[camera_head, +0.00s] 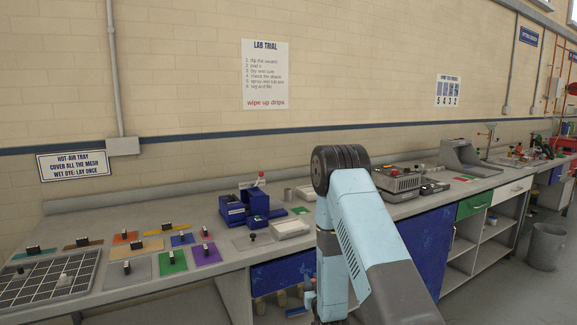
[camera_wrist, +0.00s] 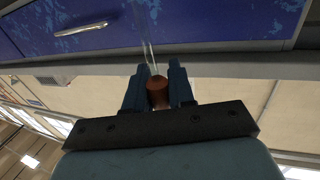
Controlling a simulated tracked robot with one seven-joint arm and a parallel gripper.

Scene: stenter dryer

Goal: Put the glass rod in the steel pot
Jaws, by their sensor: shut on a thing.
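In the wrist view my gripper (camera_wrist: 157,85) is shut on the brown end piece (camera_wrist: 157,95) of the glass rod (camera_wrist: 149,55). The thin, clear rod sticks out beyond the fingertips, toward a blue drawer front. Its far tip is hard to make out. In the head view my arm hangs in front of the bench edge, and the rod cannot be made out there. A small grey metal cylinder (camera_head: 289,195), which looks like the steel pot, stands on the bench left of my arm. My gripper is apart from it.
Blue boxes (camera_head: 233,211) and a white tray (camera_head: 290,229) stand near the pot. Coloured plates with black knobs (camera_head: 173,262) and a mesh tray (camera_head: 45,280) cover the bench's left. Grey equipment (camera_head: 397,180) stands right of my arm. A blue cabinet (camera_head: 410,245) is below the bench top.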

